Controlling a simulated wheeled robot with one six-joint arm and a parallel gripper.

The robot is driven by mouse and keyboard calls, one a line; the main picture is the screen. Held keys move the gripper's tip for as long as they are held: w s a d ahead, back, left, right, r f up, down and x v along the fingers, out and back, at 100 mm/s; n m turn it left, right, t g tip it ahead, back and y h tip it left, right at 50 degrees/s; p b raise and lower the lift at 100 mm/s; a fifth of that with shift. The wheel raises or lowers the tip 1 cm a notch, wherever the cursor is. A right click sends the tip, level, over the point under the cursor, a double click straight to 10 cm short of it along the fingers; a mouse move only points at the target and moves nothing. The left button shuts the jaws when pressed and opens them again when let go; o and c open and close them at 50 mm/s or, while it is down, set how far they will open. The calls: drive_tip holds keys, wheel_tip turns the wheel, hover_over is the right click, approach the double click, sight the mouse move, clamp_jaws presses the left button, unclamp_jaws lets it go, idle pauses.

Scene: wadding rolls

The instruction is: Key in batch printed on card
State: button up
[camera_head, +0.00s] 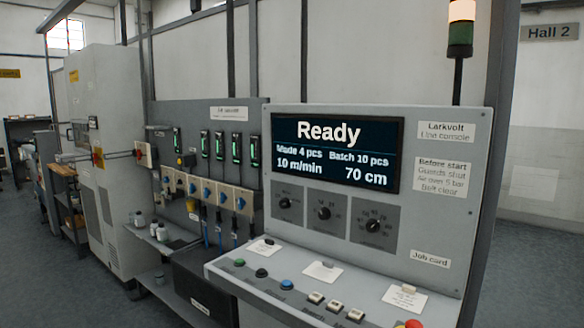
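The line console (476,150) stands at the right, with a dark screen (338,150). The screen reads "Ready", "Made 4 pcs", "Batch 10 pcs", "10 m/min" and "70 cm". A label (430,259) reading "Job card" is on the console face at lower right. Below it, a white card (404,300) lies on the sloped desk with a small beige piece at its top; no print on it is readable. Several small pale square buttons (335,305) sit along the desk's front. My gripper is not in view.
Three dials (323,213) are below the screen. Green (239,262), black (261,273) and blue (287,284) round buttons line the desk's left; a red button (413,323) is cut off at the bottom edge. A grey valve panel (190,120) and a tall cabinet (105,180) stand left.

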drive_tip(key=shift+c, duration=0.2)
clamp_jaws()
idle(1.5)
